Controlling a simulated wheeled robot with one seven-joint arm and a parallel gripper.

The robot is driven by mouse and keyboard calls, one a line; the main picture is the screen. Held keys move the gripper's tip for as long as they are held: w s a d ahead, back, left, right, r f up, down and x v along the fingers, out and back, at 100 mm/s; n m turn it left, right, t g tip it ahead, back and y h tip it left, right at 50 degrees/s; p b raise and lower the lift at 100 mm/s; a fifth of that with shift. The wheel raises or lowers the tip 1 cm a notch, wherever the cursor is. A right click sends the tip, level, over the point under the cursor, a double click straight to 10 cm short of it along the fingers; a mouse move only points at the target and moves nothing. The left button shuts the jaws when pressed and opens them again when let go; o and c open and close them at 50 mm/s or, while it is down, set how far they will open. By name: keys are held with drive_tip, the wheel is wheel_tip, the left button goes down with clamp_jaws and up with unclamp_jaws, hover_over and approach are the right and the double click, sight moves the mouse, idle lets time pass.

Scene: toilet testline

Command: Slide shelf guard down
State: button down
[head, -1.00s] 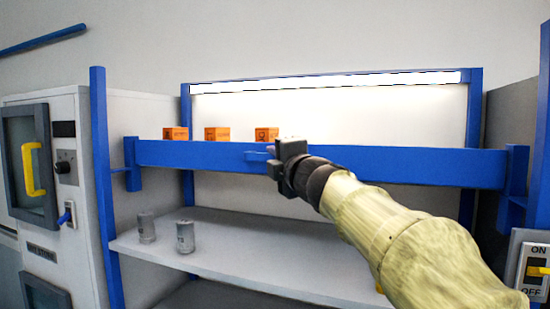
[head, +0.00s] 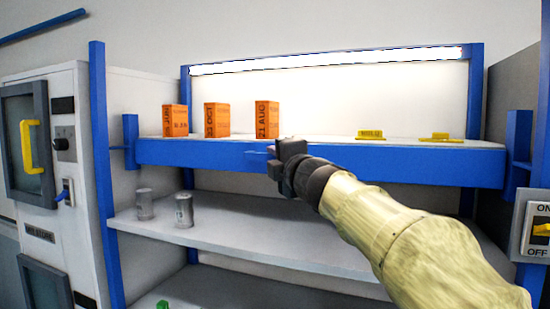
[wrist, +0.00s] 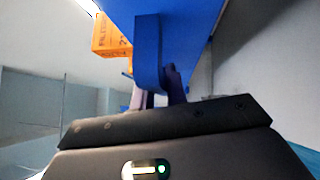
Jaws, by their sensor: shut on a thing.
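The shelf guard (head: 400,165) is a long blue bar across the front of the upper shelf (head: 320,141). It lies level at about the shelf's front edge, with the shelf top and boxes showing above it. My gripper (head: 274,157) is shut on the guard's handle, left of the bar's middle. The wrist view shows the blue handle (wrist: 149,55) coming down to my fingers (wrist: 158,92); the exact grip is partly hidden.
Orange boxes (head: 217,121) and yellow items (head: 370,134) stand on the upper shelf. Two grey cans (head: 184,210) are on the lower shelf (head: 270,235). Blue posts (head: 103,170) flank the rack. A cabinet (head: 75,170) is at left, an ON/OFF switch (head: 538,230) at right.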

drive_tip(key=shift+r, duration=0.1)
drive_tip(key=c, duration=1.4)
unclamp_jaws()
drive_tip(key=b+v, duration=0.6)
drive_tip(key=v, duration=1.1)
drive_tip(key=shift+s, duration=0.15)
drive_tip(key=shift+a+f, duration=0.1)
drive_tip(key=shift+f, duration=0.1)
